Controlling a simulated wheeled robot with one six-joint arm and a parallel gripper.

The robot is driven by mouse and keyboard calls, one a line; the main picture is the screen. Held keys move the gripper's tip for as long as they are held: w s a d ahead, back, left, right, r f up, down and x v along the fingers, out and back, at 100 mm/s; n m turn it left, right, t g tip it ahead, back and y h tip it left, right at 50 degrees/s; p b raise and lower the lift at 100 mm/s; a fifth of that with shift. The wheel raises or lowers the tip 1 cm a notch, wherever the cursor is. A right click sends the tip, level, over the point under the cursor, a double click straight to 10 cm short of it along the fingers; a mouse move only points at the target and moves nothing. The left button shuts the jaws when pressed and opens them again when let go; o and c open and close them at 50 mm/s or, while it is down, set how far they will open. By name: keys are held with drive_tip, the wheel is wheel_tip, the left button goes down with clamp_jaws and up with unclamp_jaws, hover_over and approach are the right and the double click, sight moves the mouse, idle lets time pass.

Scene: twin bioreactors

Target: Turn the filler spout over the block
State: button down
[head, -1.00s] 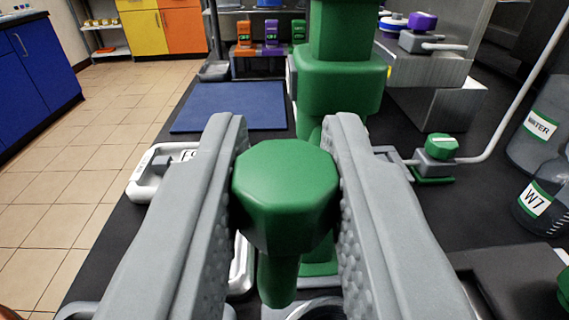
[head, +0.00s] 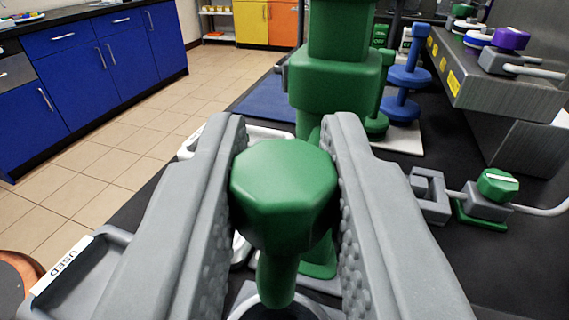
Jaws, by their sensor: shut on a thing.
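The green filler spout's octagonal end (head: 284,190) sits between the two grey fingers of my gripper (head: 287,195), which are shut on it. A narrow green nozzle (head: 275,280) points down below it. Behind it stands the thick green stepped column (head: 335,80) of the filler; how the two join is hidden by the spout end and fingers. A pale round rim (head: 275,308) shows under the nozzle, cut by the bottom edge. I cannot tell from this view which thing is the block or whether it lies under the nozzle.
A tray labelled USED (head: 70,275) is at the lower left. A green-topped valve (head: 495,186) with a grey bracket (head: 430,195) is on the right. Blue spool-shaped pieces (head: 408,76) stand on a white board behind. Open floor (head: 120,130) lies left.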

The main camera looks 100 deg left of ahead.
drive_tip(key=c, duration=1.3)
unclamp_jaws()
drive_tip(key=shift+o, duration=0.2)
drive_tip(key=w+d, duration=0.1)
drive_tip(key=d, duration=1.6)
drive_tip(key=shift+w+d, duration=0.15)
drive_tip(key=shift+w, duration=0.15)
